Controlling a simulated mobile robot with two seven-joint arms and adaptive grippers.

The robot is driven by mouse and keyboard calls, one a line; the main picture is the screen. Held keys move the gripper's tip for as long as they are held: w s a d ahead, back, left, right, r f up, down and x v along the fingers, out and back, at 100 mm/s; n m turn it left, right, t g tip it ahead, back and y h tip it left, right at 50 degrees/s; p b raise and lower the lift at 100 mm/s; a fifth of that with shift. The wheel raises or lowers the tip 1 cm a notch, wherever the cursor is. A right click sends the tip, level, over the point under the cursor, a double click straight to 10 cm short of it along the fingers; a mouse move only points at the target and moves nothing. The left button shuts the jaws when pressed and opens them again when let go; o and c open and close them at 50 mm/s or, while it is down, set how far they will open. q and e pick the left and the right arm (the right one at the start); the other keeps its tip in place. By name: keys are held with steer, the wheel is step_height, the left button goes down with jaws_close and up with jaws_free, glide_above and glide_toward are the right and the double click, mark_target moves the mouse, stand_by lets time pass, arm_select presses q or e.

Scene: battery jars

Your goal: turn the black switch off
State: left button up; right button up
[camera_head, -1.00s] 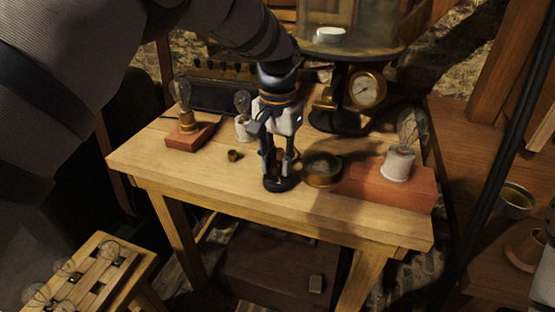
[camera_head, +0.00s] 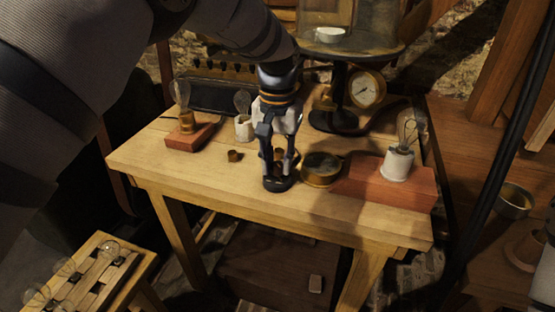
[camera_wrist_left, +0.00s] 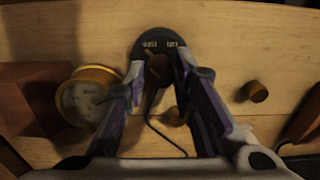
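The black switch (camera_head: 275,187) has a round dark base on the wooden table, near the middle of its front part. In the left wrist view the switch (camera_wrist_left: 148,44) shows pale markings on its base and a dark knob in its middle. My left gripper (camera_head: 277,176) points down over it. The fingers hide part of the knob. My right gripper is not in view.
A brass round instrument (camera_head: 321,169) stands close right of the switch. A bulb in a white holder (camera_head: 397,165) stands on a red-brown block. A small brown knob (camera_head: 235,156) and another bulb block (camera_head: 188,138) are left. A pressure gauge (camera_head: 364,89) is behind.

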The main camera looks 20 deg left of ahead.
mark_target(277, 164)
arm_select(q)
steer(key=o, duration=0.4)
steer(key=shift+f, duration=0.1)
steer(key=shift+o, duration=0.2)
step_height(277, 164, up, 12)
